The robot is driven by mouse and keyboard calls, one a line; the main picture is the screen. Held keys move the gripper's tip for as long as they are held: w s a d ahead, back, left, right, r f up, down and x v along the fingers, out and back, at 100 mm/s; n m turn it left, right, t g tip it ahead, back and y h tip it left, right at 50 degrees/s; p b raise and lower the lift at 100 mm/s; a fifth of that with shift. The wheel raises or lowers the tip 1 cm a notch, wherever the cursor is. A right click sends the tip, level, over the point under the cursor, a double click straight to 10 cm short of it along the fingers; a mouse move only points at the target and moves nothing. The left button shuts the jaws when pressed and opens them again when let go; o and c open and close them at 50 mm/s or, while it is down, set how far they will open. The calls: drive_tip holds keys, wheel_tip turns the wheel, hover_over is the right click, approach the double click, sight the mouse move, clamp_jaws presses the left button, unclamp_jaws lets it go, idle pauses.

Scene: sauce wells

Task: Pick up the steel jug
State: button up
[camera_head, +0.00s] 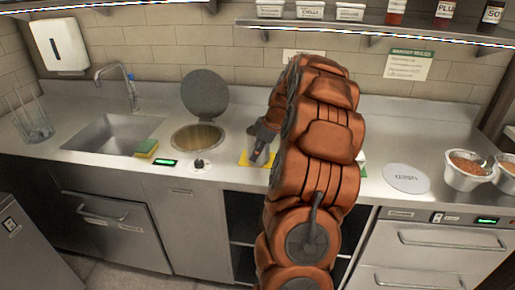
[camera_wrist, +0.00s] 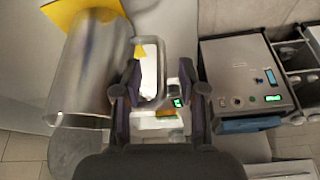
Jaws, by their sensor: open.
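The steel jug (camera_wrist: 82,70) lies across the left of the wrist view as a shiny cylinder. Its handle (camera_wrist: 163,62) is a grey loop that shows between the two dark fingers of my gripper (camera_wrist: 160,78). The fingers are apart, one on each side of the handle, and I see no clear grip on it. In the head view, my orange arm hides the jug, and only part of my gripper (camera_head: 263,142) shows at the arm's left side, above the counter.
A yellow mat (camera_head: 243,157) lies on the counter (camera_head: 222,168) by my gripper. A lidded round well (camera_head: 197,137), a sink (camera_head: 110,134) and a sponge (camera_head: 146,147) are to the left. A round white disc (camera_head: 406,178) and metal bowls (camera_head: 466,174) are to the right.

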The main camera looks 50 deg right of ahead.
drive_tip(key=shift+p+x, duration=0.35)
drive_tip(key=shift+x, duration=1.05)
drive_tip(key=shift+a, duration=0.1)
clamp_jaws()
